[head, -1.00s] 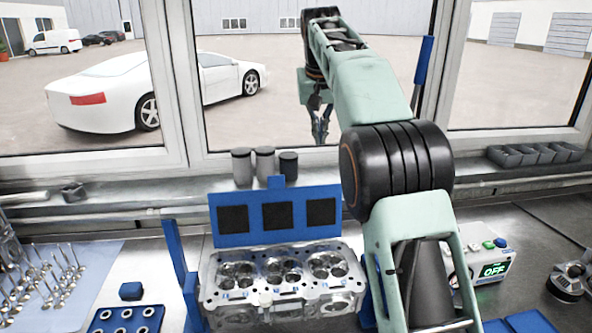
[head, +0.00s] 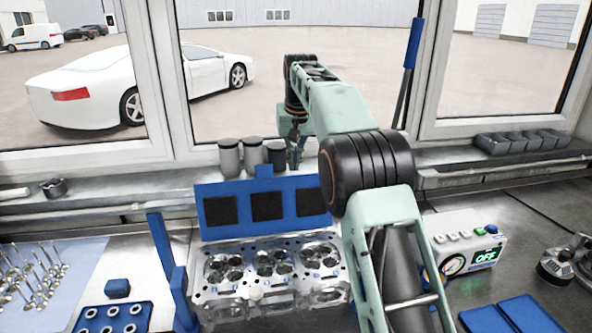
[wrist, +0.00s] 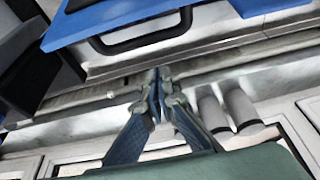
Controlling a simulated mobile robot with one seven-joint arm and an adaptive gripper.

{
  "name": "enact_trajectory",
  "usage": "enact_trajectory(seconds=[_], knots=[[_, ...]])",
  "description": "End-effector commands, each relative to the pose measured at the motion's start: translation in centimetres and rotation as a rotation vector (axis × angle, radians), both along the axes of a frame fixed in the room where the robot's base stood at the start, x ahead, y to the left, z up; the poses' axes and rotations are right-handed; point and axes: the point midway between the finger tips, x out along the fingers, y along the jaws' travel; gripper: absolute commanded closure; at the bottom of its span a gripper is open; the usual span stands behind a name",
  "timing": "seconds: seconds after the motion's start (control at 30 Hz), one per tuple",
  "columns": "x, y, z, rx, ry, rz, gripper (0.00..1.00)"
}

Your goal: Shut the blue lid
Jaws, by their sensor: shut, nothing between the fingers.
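The blue lid (head: 262,222) stands open and nearly upright behind the metal cylinder head (head: 268,268). It has three black square pads on its front face and a small blue tab on its top edge. My gripper (head: 295,150) is above and behind the lid, near the windowsill, apart from it; it is small and partly dark there. In the wrist view my gripper (wrist: 157,82) has its fingers together and empty. A blue surface (wrist: 130,18), probably the lid, lies beyond the fingertips with a black handle-like bar beside it. My arm hides the lid's right end.
Grey cylinders (head: 253,155) stand on the sill close to my gripper. A blue upright post (head: 162,250) is left of the cylinder head. A box with an OFF display (head: 465,245) stands on the right. The window frame (head: 176,80) is behind.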

Motion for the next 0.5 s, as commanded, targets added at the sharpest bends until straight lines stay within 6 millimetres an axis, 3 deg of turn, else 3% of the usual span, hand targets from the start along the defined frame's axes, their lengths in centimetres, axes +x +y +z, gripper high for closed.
enact_trajectory(seconds=[0.2,0.5], knots=[[-1.8,-0.4,-0.1,-0.001,0.001,0.0,1.0],[-2.9,-0.6,0.0,-0.001,0.001,0.0,1.0]])
